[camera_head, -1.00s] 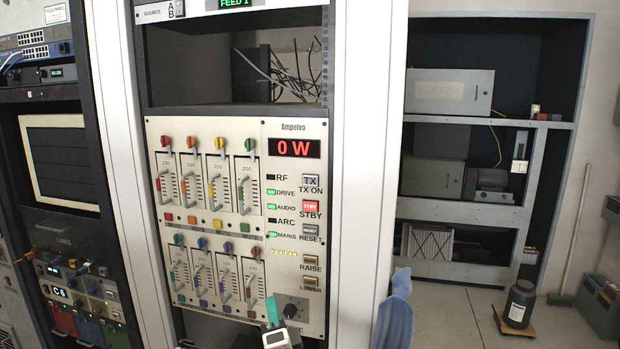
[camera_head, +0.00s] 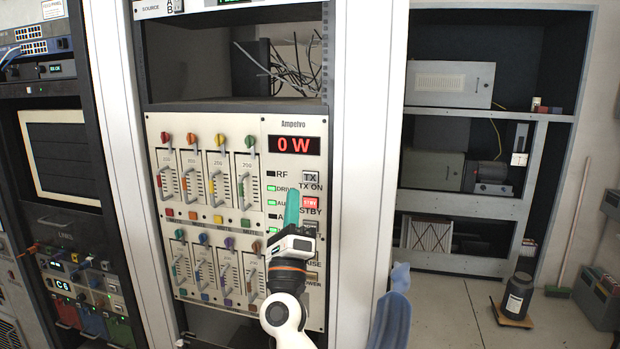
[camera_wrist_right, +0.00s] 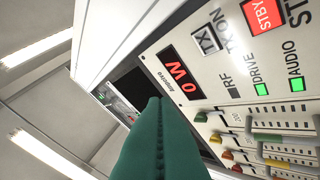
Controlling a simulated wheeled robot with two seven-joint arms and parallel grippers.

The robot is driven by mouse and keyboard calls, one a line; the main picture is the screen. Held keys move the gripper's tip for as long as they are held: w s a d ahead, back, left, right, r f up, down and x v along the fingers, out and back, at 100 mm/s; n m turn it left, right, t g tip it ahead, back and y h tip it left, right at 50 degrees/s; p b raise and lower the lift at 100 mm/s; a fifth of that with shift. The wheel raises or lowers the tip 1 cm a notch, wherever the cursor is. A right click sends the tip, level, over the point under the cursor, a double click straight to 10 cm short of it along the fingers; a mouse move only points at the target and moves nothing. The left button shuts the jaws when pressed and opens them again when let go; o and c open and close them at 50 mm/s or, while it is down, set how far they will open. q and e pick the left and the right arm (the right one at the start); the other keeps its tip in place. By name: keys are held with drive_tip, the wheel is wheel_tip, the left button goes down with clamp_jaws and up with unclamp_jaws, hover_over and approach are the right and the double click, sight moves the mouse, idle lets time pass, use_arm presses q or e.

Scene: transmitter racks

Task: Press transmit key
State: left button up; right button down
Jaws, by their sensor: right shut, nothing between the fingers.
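The red STBY key (camera_head: 310,202) is just below. My right gripper (camera_head: 292,207) is shut and empty, its teal fingers pointing up in front of the panel, left of STBY and below the TX key. They hide part of the DRIVE, AUDIO and ARC indicators. In the right wrist view the teal fingers (camera_wrist_right: 160,140) fill the lower middle. My left gripper is not in view.
Two rows of faders with coloured knobs (camera_head: 192,138) fill the panel's left side. White rack posts (camera_head: 355,160) flank it. RESET and RAISE are partly hidden behind my right arm. Shelves with grey equipment (camera_head: 450,83) stand at the right.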

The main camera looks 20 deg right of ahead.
sight(308, 172)
drive_tip(key=shift+w+d, duration=0.1)
drive_tip(key=shift+w, duration=0.05)
drive_tip(key=shift+w+d+b, duration=0.7)
drive_tip(key=shift+w+d, duration=0.1)
drive_tip(key=shift+w, duration=0.4)
drive_tip(key=shift+w+d+b, duration=0.7)
drive_tip(key=shift+w+d, duration=0.1)
drive_tip(key=shift+w, duration=0.35)
drive_tip(key=shift+w+d+b, duration=0.7)
drive_tip(key=shift+w+d, duration=0.1)
drive_tip(key=shift+w, duration=0.4)
drive_tip(key=shift+w+d+f+b, duration=0.1)
drive_tip(key=shift+w+b, duration=0.1)
drive_tip(key=shift+b, duration=0.15)
drive_tip(key=shift+w+d, duration=0.1)
drive_tip(key=shift+w, duration=0.05)
drive_tip(key=shift+w+d+b, duration=0.2)
drive_tip(key=shift+w+b, duration=0.05)
drive_tip(key=shift+b, duration=0.15)
drive_tip(key=shift+s+a, duration=0.1)
drive_tip(key=shift+s, duration=0.05)
drive_tip(key=shift+s+a+p, duration=0.3)
drive_tip(key=shift+s+p, duration=0.1)
drive_tip(key=shift+s, duration=0.15)
